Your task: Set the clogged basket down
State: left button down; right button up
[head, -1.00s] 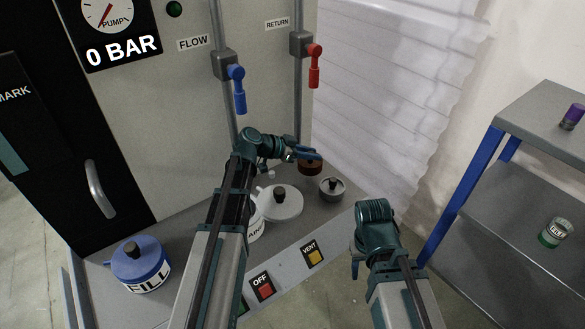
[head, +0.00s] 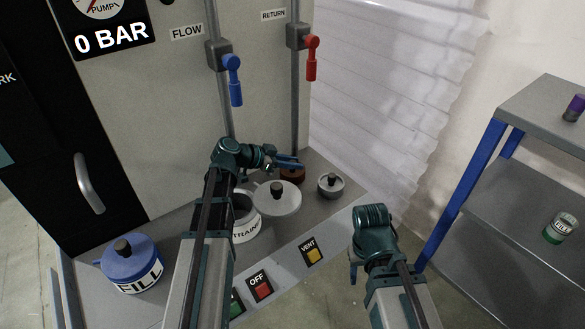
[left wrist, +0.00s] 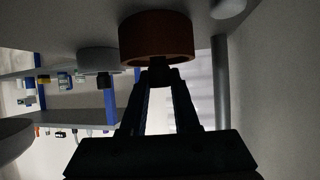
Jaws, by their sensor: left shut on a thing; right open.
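The clogged basket, a reddish-brown short cylinder (head: 293,175), is at the back of the ledge, below the red-handled pipe. My left gripper (head: 290,163) is shut on it at its upper part. In the left wrist view the basket (left wrist: 157,40) shows orange-brown beyond the fingertips (left wrist: 160,75), its far side at or very near the grey surface; I cannot tell if it bears on it. The white strainer pot (head: 246,228) stands open, partly behind my left arm. My right gripper (head: 354,268) is open and empty in front of the ledge.
A pale round lid with a black knob (head: 283,203) lies beside the strainer pot. A small grey knobbed piece (head: 330,190) is right of the basket. A blue FILL pot (head: 133,262) stands at left. Corrugated sheet (head: 385,90) rises behind; a shelf rack (head: 520,190) stands right.

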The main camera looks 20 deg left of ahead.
pick_arm(q)
jog(key=shift+r, duration=0.1)
jog(key=shift+f, duration=0.25)
jog(key=c, duration=0.7)
grip_release()
jog(key=shift+r, duration=0.1)
jog(key=shift+o, duration=0.2)
jog(key=shift+r, duration=0.1)
